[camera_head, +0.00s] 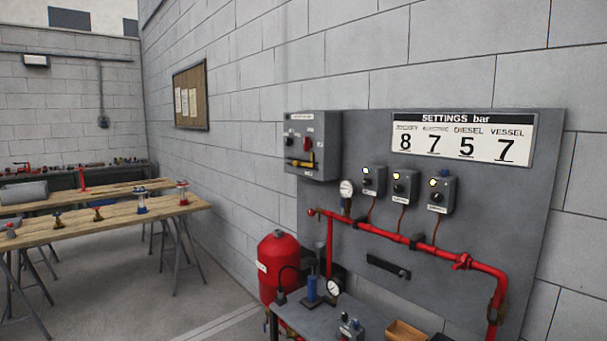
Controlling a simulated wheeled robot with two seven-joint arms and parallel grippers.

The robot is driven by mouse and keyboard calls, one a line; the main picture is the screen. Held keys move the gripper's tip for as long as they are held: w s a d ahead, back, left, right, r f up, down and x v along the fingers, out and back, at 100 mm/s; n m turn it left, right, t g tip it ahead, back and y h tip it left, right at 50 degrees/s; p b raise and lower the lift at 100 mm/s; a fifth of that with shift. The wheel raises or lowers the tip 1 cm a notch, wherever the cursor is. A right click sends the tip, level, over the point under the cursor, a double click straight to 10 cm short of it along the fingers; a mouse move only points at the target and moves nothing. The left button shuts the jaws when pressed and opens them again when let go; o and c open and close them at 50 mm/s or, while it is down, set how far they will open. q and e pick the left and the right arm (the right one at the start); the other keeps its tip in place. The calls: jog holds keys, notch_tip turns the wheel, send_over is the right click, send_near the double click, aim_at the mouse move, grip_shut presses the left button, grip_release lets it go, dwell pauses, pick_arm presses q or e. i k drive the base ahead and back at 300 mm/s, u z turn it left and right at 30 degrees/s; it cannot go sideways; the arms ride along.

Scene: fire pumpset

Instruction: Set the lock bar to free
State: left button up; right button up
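A grey control box (328,130) is mounted at the upper left of the grey panel (540,200). On its front are a red switch handle (308,146), a dark knob at the left and a small yellow bar (301,163) low down, with a yellow upright piece at its right end. The yellow bar looks most like the lock bar, but its label is too small to read, and I cannot tell its setting. A short black bar (388,267) also sits lower on the panel. Neither of my grippers is in view.
Small control boxes (405,187) with lit lamps sit above a red pipe (420,244). A settings sign (462,138) reads 8, 7, 5, 7. A red vessel (277,262) and a bench (300,317) with gauges stand below. Wooden tables (100,218) stand left; floor between is clear.

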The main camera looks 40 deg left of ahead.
aim_at(295, 163)
jog(key=u, duration=1.65)
jog(key=k, duration=0.35)
jog(key=u, duration=1)
jog(key=k, duration=1.05)
jog(key=u, duration=0.55)
jog(key=i, duration=1.35)
jog(key=z, duration=0.7)
jog(key=i, duration=1.7)
jog(key=z, duration=1.8)
jog(key=i, duration=1)
jog(key=z, duration=1)
